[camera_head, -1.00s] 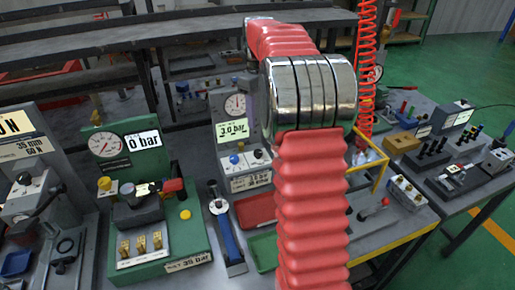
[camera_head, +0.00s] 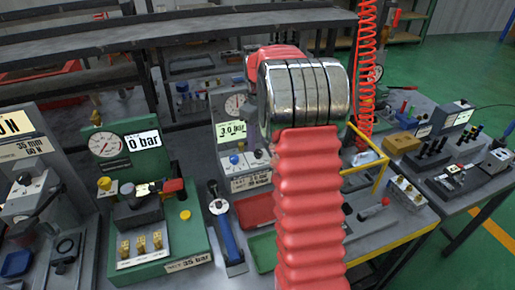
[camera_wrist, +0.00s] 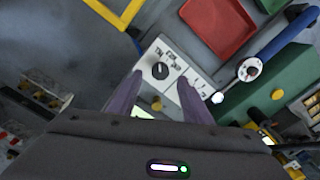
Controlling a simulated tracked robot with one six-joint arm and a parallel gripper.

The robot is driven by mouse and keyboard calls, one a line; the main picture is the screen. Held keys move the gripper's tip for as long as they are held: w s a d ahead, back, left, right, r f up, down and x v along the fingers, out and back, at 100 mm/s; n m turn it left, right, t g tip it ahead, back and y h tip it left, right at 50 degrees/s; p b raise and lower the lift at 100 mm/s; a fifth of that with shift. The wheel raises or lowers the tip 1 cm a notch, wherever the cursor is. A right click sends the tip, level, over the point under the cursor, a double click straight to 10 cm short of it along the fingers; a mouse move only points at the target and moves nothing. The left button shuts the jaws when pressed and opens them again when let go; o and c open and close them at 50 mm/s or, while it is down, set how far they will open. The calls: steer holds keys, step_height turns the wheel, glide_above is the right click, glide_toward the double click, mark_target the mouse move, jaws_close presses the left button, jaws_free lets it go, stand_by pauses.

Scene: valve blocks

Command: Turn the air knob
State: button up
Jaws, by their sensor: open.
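A round black knob (camera_wrist: 160,71) with a light pointer mark sits on a white labelled plate (camera_wrist: 169,58) in the wrist view. The lettering is too blurred to read surely. My gripper (camera_wrist: 159,78) is open, its two purple fingers on either side of the knob in the picture; contact cannot be told. In the head view, the grey unit with a gauge and a "3.0 bar" display (camera_head: 231,130) stands behind my red arm, which partly covers it.
A red tray (camera_wrist: 217,27) and a blue-handled tool (camera_wrist: 284,35) lie close by in the wrist view. A green gauge station (camera_head: 165,240) reading "0 bar" stands at left in the head view. A yellow frame (camera_head: 381,172) stands right of my arm.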

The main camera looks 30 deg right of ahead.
mark_target(258, 151)
steer(key=shift+f, duration=2.05)
steer(key=shift+c, duration=0.2)
